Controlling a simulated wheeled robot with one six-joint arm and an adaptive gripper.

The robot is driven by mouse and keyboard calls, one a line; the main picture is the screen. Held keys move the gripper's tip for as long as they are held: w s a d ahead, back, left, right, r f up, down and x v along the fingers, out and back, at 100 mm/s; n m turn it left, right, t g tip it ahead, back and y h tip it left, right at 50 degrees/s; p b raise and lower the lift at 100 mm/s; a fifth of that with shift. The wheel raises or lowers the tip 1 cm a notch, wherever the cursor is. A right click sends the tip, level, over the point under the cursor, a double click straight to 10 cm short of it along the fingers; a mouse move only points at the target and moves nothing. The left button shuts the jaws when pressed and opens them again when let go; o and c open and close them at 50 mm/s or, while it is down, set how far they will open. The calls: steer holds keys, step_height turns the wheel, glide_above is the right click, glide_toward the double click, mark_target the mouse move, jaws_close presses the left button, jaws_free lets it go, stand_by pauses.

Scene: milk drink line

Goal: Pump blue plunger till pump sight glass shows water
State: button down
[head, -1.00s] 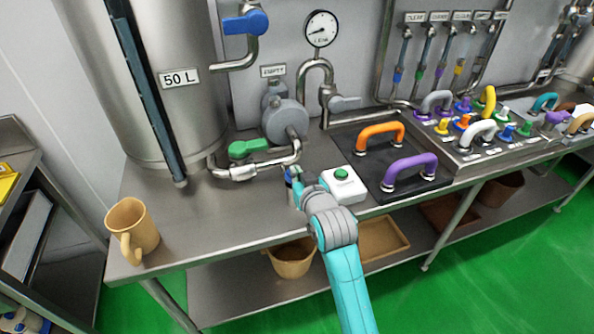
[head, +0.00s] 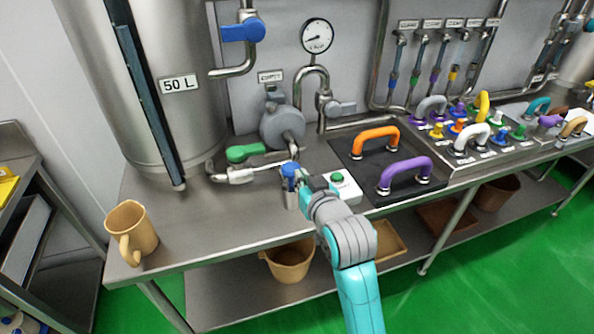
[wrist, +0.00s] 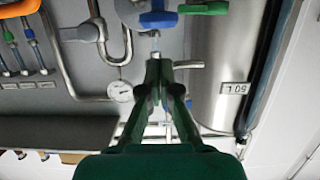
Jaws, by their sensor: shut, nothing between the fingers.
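The blue plunger (head: 290,171) stands upright on a short grey cylinder near the table's front edge in the head view. My gripper (head: 304,180) is shut and empty, just right of the plunger cap; I cannot tell whether they touch. In the wrist view, which is upside down, my dark green fingers (wrist: 158,72) are together, with a blue part (wrist: 157,19) beyond their tips that looks like the plunger. The grey pump (head: 282,125) stands behind, with a small sign (head: 270,76) above it. I cannot make out the sight glass or water.
A white box with a green button (head: 337,178) stands close right of my gripper. Orange (head: 376,138) and purple (head: 405,172) handles lie farther right. A tan mug (head: 131,232) stands front left.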

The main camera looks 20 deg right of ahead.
steer(key=shift+v, duration=1.5)
